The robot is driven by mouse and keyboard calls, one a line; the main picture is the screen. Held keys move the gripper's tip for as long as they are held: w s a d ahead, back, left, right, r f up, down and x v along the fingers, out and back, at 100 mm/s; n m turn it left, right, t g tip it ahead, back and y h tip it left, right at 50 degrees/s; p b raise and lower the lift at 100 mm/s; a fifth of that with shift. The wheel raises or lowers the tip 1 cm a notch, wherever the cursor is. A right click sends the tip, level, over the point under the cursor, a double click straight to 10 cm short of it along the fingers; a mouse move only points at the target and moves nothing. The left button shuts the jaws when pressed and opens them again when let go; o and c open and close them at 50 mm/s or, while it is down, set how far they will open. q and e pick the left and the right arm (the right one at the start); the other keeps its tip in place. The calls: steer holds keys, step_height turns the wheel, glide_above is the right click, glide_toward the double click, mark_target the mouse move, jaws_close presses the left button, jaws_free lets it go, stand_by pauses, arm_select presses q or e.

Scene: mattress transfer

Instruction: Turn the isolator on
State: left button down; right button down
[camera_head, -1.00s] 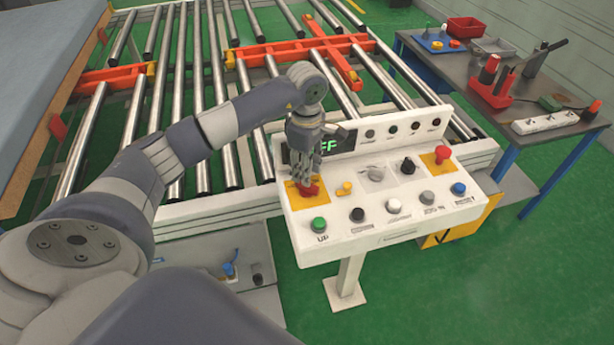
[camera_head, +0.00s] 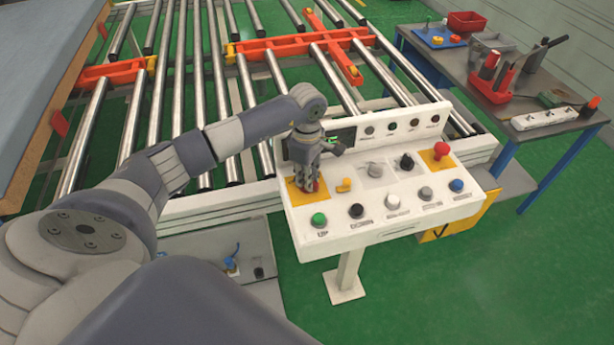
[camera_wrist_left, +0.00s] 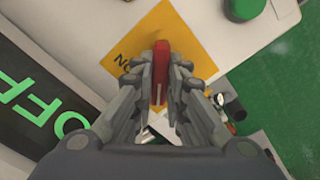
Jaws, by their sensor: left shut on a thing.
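The isolator (camera_wrist_left: 160,62) is a red handle on a yellow plate (camera_wrist_left: 128,48) at the left end of the white control panel. My left gripper (camera_head: 306,187) is over it, pointing down. In the left wrist view my left gripper (camera_wrist_left: 160,90) has its fingers shut on the red handle, one on each side. A white line shows on the handle. Part of the word on the plate is hidden by the fingers. The display (camera_wrist_left: 35,105) reads OFF in green in the left wrist view; the arm mostly hides it in the head view. My right gripper is not in view.
The white panel (camera_head: 400,228) carries a green button (camera_head: 319,220), a small yellow switch (camera_head: 344,185) and a red knob (camera_head: 441,150). A roller conveyor (camera_head: 190,120) stands behind it. A tool table (camera_head: 470,85) stands at the right. Green floor is clear in front.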

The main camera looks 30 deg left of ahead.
arm_select(q)
steer(key=shift+f+m+b, duration=0.1)
steer(key=shift+m+b, duration=0.3)
steer(key=shift+b, duration=0.4)
steer(key=m+b, duration=0.7)
steer(key=b, duration=0.2)
steer(key=shift+f, duration=0.1)
steer(key=m+b, duration=0.3)
steer(key=m, duration=0.2)
steer(key=shift+b, duration=0.4)
steer(key=m+b, duration=0.1)
steer(key=m, duration=0.2)
steer(key=m+b, duration=0.1)
steer(key=shift+r+m+b, duration=0.25)
steer(key=shift+m+b, duration=0.05)
steer(key=shift+m, duration=0.1)
steer(key=c, duration=1.6)
jaws_free()
